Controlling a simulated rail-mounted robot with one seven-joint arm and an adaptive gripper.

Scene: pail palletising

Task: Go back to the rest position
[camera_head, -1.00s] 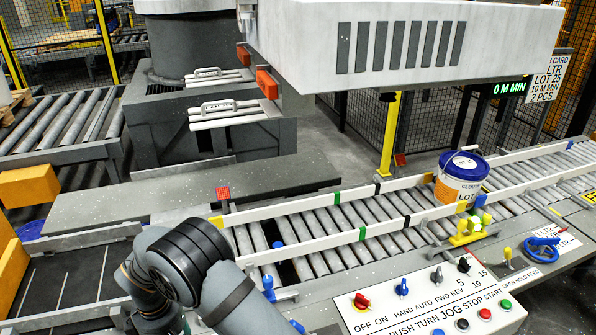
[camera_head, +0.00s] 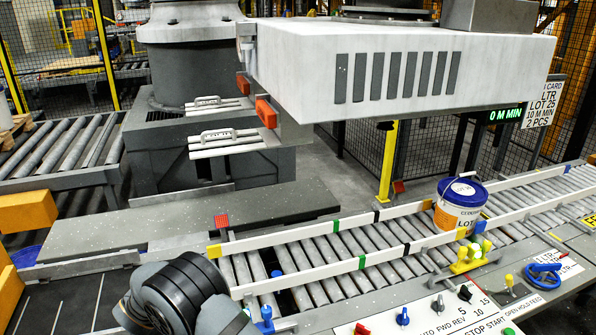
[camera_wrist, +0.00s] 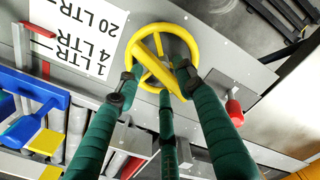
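My gripper (camera_wrist: 158,82) shows in the wrist view with three green-sleeved fingers, spread apart and with nothing visible held between them. The fingertips are over or close to the rim of a yellow handwheel (camera_wrist: 185,33); I cannot tell whether they touch it. In the head view only my dark arm joint shows at lower left, and the gripper is out of the picture. A white pail with a blue lid (camera_head: 460,207) stands upright on the roller conveyor (camera_head: 340,262) at right.
A control panel (camera_head: 440,318) with knobs and a blue handwheel (camera_head: 543,274) lie along the front. A large grey-white machine housing (camera_head: 400,65) overhangs the conveyor. In the wrist view, a red-handled lever (camera_wrist: 234,112) is right of the yellow wheel and a blue part (camera_wrist: 30,105) is left.

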